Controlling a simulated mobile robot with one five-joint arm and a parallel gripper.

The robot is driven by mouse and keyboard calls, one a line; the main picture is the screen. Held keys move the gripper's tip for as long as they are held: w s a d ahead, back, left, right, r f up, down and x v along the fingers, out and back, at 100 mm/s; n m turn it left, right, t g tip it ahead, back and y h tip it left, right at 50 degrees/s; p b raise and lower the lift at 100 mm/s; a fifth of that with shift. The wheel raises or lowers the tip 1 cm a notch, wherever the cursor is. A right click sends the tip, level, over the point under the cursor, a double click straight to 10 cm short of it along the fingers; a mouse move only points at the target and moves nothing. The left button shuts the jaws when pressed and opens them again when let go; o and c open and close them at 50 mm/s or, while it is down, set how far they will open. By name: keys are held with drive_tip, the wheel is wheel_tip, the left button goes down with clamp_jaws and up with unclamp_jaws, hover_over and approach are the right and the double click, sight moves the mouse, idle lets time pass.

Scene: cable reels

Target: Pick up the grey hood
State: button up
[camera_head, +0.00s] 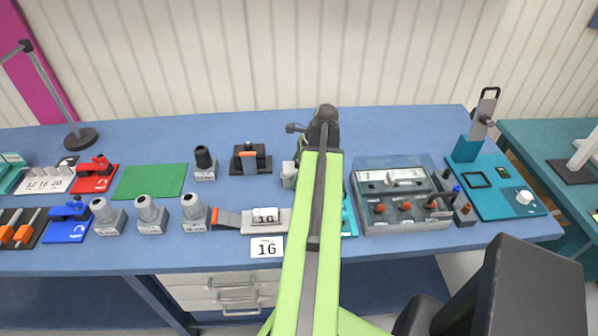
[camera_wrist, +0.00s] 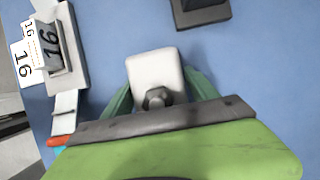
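The grey hood appears to be the pale grey block with a dark round fitting; in the wrist view the hood (camera_wrist: 157,70) sits between the two green fingers of my gripper (camera_wrist: 160,82). The fingers flank its left and right sides, touching or very close; I cannot tell whether they press on it. In the head view, part of a pale block, likely the same hood (camera_head: 289,174), shows just left of my green arm. The arm hides the rest of it and the fingertips. I cannot tell whether it rests on the blue table.
On the blue table (camera_head: 250,125), a black part on a dark base (camera_head: 250,160) stands left of the hood. A number 16 block (camera_head: 265,215) lies nearer the front. A clear-lidded grey box (camera_head: 400,210) stands to the right. Several grey-topped pieces (camera_head: 150,215) stand at left.

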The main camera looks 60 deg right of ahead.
sight(295, 162)
drive_tip(key=c, duration=1.3)
wheel_tip(295, 162, up, 5)
drive_tip(key=p, duration=0.5)
drive_tip(key=shift+r, duration=0.2)
drive_tip(key=s+d+r+p, duration=0.1)
drive_tip(key=s+r+p, duration=0.4)
drive_tip(key=s, duration=0.6)
drive_tip(key=shift+s+d+r+p, duration=0.15)
drive_tip(key=shift+s+r+p, duration=0.2)
drive_tip(key=shift+p, duration=0.2)
